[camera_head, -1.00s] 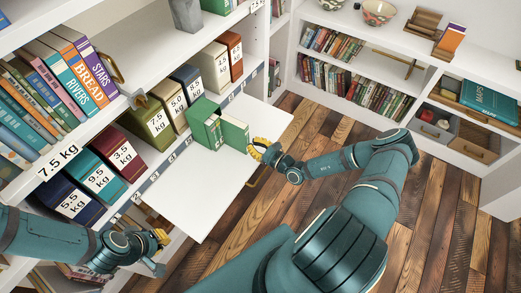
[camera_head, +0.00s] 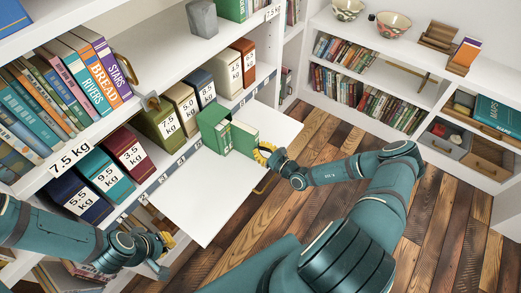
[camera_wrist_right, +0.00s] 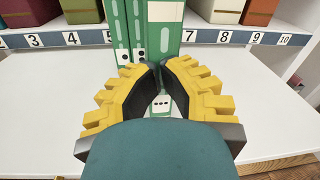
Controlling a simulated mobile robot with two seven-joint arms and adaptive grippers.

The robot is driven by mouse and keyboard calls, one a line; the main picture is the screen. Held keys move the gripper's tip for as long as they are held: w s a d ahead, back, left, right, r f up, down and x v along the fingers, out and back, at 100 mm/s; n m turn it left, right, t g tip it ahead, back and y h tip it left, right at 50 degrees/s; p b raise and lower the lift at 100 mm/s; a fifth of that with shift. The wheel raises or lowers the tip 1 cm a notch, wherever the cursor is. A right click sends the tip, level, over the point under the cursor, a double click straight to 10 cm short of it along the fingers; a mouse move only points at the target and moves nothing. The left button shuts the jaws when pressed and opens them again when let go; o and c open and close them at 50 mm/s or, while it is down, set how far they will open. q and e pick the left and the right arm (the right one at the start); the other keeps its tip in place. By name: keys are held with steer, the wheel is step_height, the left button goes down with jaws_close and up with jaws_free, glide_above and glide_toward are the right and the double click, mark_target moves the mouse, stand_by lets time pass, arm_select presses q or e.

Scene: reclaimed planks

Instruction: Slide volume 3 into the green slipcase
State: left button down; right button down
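The green slipcase (camera_head: 207,117) stands upright on a white board. Two green volumes marked with one dot (camera_wrist_right: 124,57) and two dots (camera_wrist_right: 139,53) show side by side at it in the right wrist view. Volume 3 (camera_head: 244,139) stands upright to their right, sticking out towards my right gripper (camera_head: 264,152). Its three-dot label (camera_wrist_right: 161,105) shows between my right fingers (camera_wrist_right: 161,65), which close around its spine end. The fingers hide its sides. My left gripper (camera_head: 163,254) is at lower left, its fingers apart and empty, away from the books.
The white board (camera_head: 205,205) is clear in front of the slipcase. Weight-labelled binders (camera_head: 182,106) line the shelf behind, above a numbered strip (camera_wrist_right: 167,37). Coloured books (camera_head: 75,75) fill the left shelf. A low bookcase (camera_head: 405,65) stands at right beyond the plank floor (camera_head: 310,130).

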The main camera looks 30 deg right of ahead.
steer(key=shift+w+a+r, duration=0.15)
steer(key=shift+w+a, duration=0.05)
steer(key=shift+w, duration=0.2)
steer(key=shift+s, duration=0.1)
steer(key=shift+s+d+p, duration=0.1)
steer(key=shift+s+p, duration=0.4)
steer(key=shift+p, duration=0.05)
steer(key=shift+s+d, duration=0.2)
steer(key=shift+s, duration=0.4)
steer(key=shift+s+d, duration=0.2)
steer(key=shift+s, duration=0.15)
steer(key=v, duration=1.1)
steer(key=shift+s, duration=0.15)
